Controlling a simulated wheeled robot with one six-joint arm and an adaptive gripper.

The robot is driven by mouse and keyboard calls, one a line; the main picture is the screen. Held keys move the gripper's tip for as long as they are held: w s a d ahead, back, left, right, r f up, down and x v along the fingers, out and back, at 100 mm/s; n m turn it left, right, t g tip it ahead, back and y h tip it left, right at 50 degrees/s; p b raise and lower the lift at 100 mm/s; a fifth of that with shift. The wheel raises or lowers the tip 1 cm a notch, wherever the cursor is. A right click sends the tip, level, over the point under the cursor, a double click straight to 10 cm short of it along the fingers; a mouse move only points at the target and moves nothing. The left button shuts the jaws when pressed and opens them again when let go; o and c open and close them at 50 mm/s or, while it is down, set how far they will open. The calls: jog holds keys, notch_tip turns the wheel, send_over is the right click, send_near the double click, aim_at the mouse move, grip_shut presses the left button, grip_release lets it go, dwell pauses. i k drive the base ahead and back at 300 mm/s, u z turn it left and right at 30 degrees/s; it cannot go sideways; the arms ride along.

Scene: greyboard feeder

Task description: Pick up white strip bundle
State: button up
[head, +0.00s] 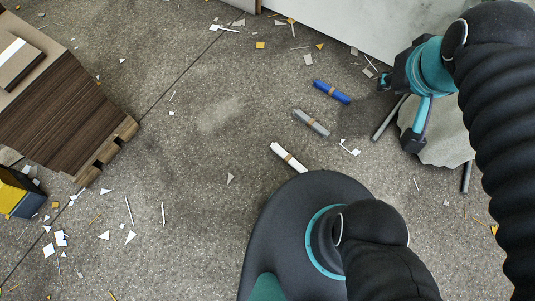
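The white strip bundle (289,157) lies on the littered floor near the middle of the head view, with a brown band around it. It lies slanted, and its lower right end is close to or partly behind the round dark part of my body. A grey bundle (311,123) and a blue bundle (331,91), each with a brown band, lie apart from it toward the upper right. The end of my arm with my gripper (412,142) is at the upper right, away from the white bundle. Its fingers cannot be made out clearly.
A wooden pallet (105,150) stacked with dark brown boards stands at the left, with a yellow and dark box (18,193) below it. A pale panel (360,22) borders the top right. A grey, ragged-edged piece (447,148) lies under my arm. Scraps litter the floor.

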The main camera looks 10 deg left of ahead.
aim_at(289, 158)
jog(key=u, duration=3.15)
jog(key=i, duration=1.8)
jog(key=z, duration=3.45)
